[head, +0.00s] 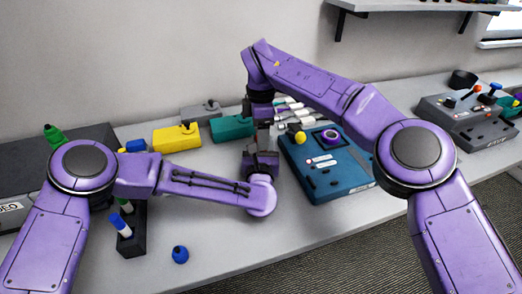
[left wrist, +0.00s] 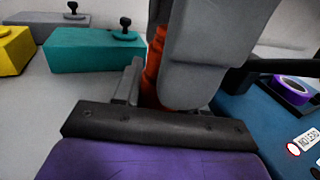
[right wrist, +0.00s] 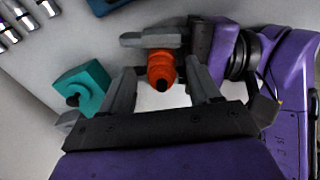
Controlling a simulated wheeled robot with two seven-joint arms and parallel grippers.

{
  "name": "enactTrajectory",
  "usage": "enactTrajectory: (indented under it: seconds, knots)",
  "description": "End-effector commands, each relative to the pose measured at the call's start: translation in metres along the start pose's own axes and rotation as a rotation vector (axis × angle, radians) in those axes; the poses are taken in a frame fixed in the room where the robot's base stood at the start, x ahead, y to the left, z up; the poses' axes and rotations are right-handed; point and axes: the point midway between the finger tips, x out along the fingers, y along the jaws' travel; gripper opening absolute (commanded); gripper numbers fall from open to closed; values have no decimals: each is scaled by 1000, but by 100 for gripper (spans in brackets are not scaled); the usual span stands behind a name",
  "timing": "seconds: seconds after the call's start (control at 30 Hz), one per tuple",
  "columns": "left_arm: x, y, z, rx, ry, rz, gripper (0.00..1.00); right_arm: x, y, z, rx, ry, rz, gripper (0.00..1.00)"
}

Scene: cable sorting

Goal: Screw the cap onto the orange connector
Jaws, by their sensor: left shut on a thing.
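The orange connector (left wrist: 155,62) is held upright in my left gripper (head: 262,158). It also shows end-on in the right wrist view (right wrist: 160,66), with a dark tip facing that camera; I cannot tell whether this is a cap or part of the connector. My right gripper (head: 263,137) points down above the left one. Its grey fingers stand apart on either side of the connector (right wrist: 165,88), with gaps visible. In the left wrist view a large grey right finger hides part of the connector. The head view does not show the connector clearly.
A blue panel (head: 303,180) with a purple ring stands right of the grippers. Teal (head: 230,128), yellow (head: 172,139) and grey (head: 196,113) blocks stand behind. A dark rack (head: 130,240) and a blue round piece (head: 180,255) are at front left. The front middle table is clear.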

Motion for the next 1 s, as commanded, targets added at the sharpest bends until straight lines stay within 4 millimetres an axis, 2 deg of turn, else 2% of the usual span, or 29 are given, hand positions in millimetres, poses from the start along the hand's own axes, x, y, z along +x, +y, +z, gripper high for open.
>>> enactTrajectory:
  seconds: [0.17,0.4,0.53,0.7,0.9,0.93,1.0]
  knots:
    - [0,0,1,0,-1,1,0,-8,0,0,0,-1,1,62]
    - [1,1,1,0,-1,2,0,-53,0,-1,1,0,4,62]
    - [1,1,1,0,-1,2,0,-67,1,0,2,-1,1,62]
    - [1,1,1,0,-1,2,0,-75,0,0,0,0,1,62]
    - [1,1,1,0,-1,2,0,-75,0,0,-1,0,0,62]
    - [1,1,1,0,-1,2,44,-75,0,0,0,0,0,62]
    - [1,1,1,0,-1,2,67,-75,0,0,0,0,0,62]
